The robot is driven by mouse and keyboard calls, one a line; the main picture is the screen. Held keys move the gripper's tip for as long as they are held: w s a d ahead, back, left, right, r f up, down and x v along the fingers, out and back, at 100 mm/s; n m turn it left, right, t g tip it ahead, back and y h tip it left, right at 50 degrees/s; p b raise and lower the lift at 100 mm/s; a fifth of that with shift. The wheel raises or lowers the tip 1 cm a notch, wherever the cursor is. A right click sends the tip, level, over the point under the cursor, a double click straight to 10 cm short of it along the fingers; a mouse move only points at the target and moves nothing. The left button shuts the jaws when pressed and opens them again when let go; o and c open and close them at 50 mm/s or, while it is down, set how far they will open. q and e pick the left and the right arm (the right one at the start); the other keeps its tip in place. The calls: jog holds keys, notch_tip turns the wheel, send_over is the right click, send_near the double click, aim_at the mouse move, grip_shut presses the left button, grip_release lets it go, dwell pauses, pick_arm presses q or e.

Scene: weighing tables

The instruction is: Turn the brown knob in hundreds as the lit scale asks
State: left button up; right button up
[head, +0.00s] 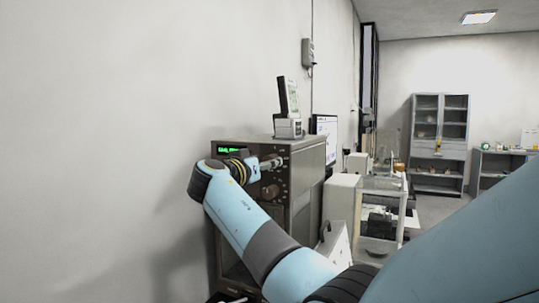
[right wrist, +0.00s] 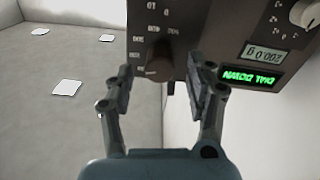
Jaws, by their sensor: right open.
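The lit scale (head: 304,190) is a grey-brown cabinet with a glowing green display (head: 229,150). In the right wrist view the panel is upside down; its green text (right wrist: 248,79) is too small to read surely. The brown knob (right wrist: 158,60) is there, with numbers in hundreds around it. My right gripper (right wrist: 163,78) is open, its fingers on either side of the knob's line; I cannot tell whether they touch it. In the head view my right gripper (head: 272,163) is at the panel, above a brownish knob (head: 270,191). My left gripper is not in view.
A pale knob (right wrist: 304,13) and a small number window (right wrist: 264,54) are on the same panel. A small device (head: 288,127) stands on the cabinet. A wall is close at the left. Other instruments and a shelf cabinet (head: 438,145) stand to the right.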

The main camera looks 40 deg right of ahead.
jog(key=shift+p+x, duration=0.35)
jog(key=shift+x, duration=1.25)
jog(key=shift+c, duration=0.4)
grip_shut()
jog(key=shift+n, duration=0.3)
jog(key=shift+n+b, duration=0.3)
jog(key=shift+b, duration=0.1)
jog(key=shift+n+b, duration=0.45)
jog(key=shift+n, duration=0.65)
jog(key=n, duration=0.4)
jog(key=shift+n, duration=0.3)
